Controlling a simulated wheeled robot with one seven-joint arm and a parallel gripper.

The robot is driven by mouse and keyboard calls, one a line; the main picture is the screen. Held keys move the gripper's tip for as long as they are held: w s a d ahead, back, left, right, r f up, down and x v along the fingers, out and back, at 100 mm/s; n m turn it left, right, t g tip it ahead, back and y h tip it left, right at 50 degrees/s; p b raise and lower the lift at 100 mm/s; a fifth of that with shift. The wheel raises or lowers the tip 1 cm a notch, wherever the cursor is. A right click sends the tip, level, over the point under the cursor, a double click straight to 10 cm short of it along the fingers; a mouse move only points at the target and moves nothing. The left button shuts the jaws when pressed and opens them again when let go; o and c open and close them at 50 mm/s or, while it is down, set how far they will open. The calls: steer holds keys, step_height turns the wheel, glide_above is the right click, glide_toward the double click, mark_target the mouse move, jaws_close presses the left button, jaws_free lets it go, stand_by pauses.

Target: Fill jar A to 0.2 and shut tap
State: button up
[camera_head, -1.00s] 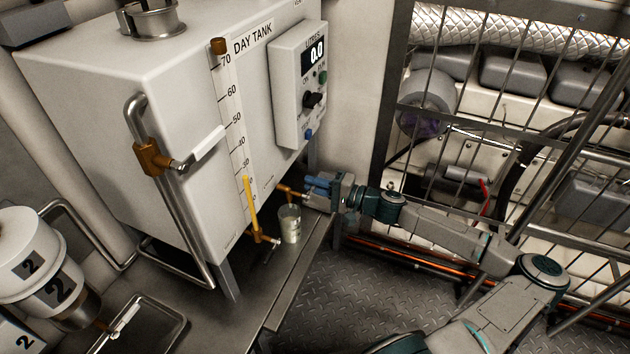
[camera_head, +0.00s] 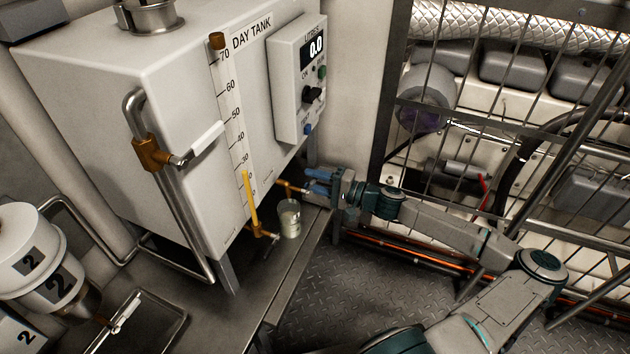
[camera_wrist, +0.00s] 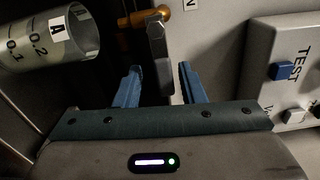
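Jar A (camera_head: 289,220) is a small clear jar standing upright on the metal ledge under the day tank. In the wrist view jar A (camera_wrist: 55,45) shows its "A" label and 0.1 and 0.2 marks; I cannot tell a liquid level. A brass tap (camera_head: 288,187) comes out of the tank just above the jar. My gripper (camera_head: 318,181) is at the tap's right end. In the wrist view my gripper (camera_wrist: 160,85) is open, its blue fingers apart on either side of the tap's grey lever (camera_wrist: 158,50). Contact with the lever is not visible.
The day tank (camera_head: 140,110) has a sight scale (camera_head: 232,110) and a control box (camera_head: 299,90) reading 0.0. A second brass tap (camera_head: 263,232) is left of the jar. A panel marked TEST (camera_wrist: 285,85) is close at the right. A barred guard (camera_head: 500,120) stands right.

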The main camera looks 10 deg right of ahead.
steer(key=p+v, duration=0.1)
steer(key=v, duration=1.2)
steer(key=shift+s+d, duration=0.2)
steer(key=shift+d, duration=0.15)
steer(key=shift+a+f, duration=0.1)
steer(key=shift+n, duration=0.5)
steer(key=b+x, duration=0.1)
steer(key=x, duration=0.4)
steer(key=b+x, duration=0.2)
steer(key=x, duration=0.3)
steer(key=b+x, duration=0.2)
steer(key=x, duration=0.3)
steer(key=shift+w+a+r, duration=0.15)
steer(key=shift+a+r, duration=0.1)
steer(key=shift+r, duration=0.1)
jaws_close()
